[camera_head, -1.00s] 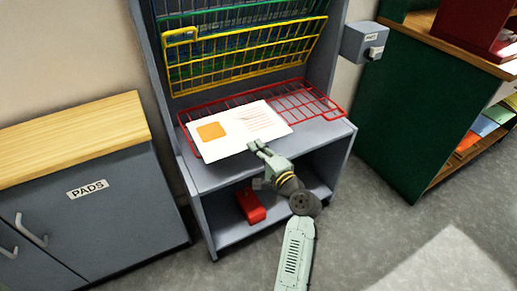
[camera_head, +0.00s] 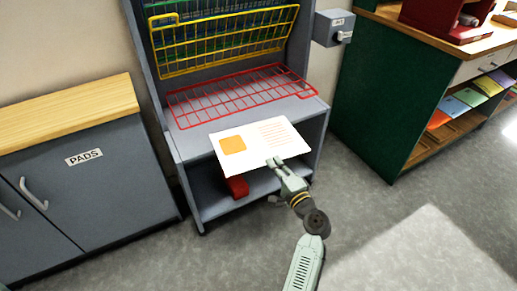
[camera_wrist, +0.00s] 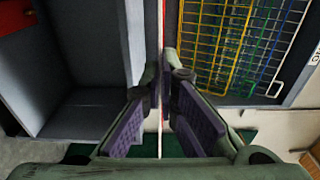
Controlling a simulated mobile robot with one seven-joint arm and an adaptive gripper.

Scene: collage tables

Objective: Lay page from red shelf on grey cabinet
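The page (camera_head: 262,146) is a white sheet with an orange square and printed lines. My gripper (camera_head: 277,164) is shut on its near edge and holds it roughly level, in front of the rack. In the wrist view the page (camera_wrist: 160,60) shows edge-on as a thin line between the purple finger pads of my gripper (camera_wrist: 163,95). The red shelf (camera_head: 240,92) is a wire shelf folded down in the rack, and it is empty. The grey cabinet (camera_head: 110,195), labelled PADS, stands at the left with a light wooden top (camera_head: 75,112).
A yellow wire shelf (camera_head: 225,45) is tilted up above the red one. A red object (camera_head: 236,187) lies in the rack's lower bay. A small grey box (camera_head: 334,28) is at the rack's right. A green cabinet (camera_head: 385,95) stands at the right. The front floor is open.

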